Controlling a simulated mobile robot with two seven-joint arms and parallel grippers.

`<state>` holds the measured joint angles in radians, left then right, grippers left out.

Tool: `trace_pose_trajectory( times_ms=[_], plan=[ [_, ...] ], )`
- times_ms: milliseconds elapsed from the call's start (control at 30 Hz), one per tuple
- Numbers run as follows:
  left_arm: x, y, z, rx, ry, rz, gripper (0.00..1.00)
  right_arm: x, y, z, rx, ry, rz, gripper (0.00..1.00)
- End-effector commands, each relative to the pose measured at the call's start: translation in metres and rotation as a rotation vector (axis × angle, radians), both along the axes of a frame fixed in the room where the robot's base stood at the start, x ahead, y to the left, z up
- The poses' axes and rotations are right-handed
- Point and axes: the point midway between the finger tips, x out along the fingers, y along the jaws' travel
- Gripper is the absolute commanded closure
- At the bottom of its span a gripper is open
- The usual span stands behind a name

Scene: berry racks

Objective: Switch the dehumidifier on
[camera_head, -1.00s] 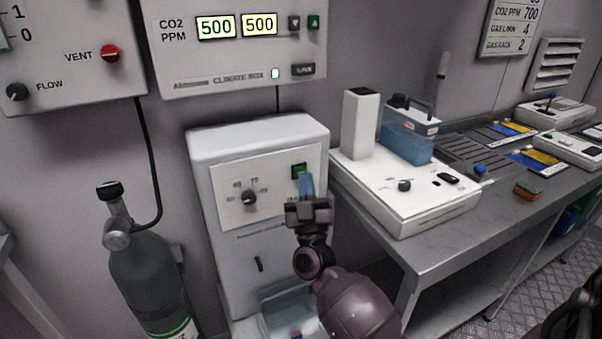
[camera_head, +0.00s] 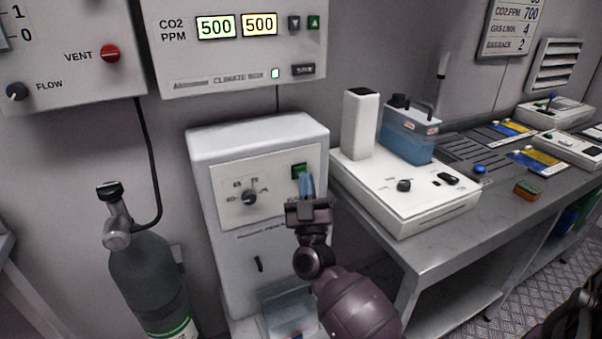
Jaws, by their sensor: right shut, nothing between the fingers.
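The dehumidifier (camera_head: 220,170) is a white upright cabinet against the wall. Its front panel carries a dark dial (camera_head: 249,197) and a green square switch (camera_head: 299,170) at the panel's upper right. My right gripper (camera_head: 306,184) is shut and empty, its bluish fingertips pointing up just below the green switch. They overlap its lower edge in the picture; I cannot tell whether they touch it. The gripper hides the panel's lower right part. My left gripper is not in view.
A gas cylinder (camera_head: 148,270) with a hose stands at the left. The climate box (camera_head: 235,55) hangs above the dehumidifier, reading 500 and 500. To the right is a bench (camera_head: 420,245) with a white device (camera_head: 440,208) and a water tank (camera_head: 408,140). A clear tray (camera_head: 285,305) sits at the cabinet's base.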

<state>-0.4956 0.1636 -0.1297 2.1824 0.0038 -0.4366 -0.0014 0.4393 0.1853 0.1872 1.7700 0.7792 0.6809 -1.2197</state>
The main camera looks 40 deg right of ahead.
Motion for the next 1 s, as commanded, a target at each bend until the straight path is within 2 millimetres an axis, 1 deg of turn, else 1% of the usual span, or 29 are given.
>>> trace_pose_trajectory(
  times_ms=[167,500,1000],
  plan=[
    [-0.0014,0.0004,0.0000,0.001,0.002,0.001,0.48,0.0005,-0.0001,0.0002,0.000,0.000,0.000,1.00],
    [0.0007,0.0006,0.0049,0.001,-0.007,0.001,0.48,0.0084,-0.0018,0.0004,0.000,0.000,0.000,1.00],
    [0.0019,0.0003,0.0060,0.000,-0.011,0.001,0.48,0.0096,-0.0023,0.0000,0.000,0.000,0.000,1.00]
  ],
)
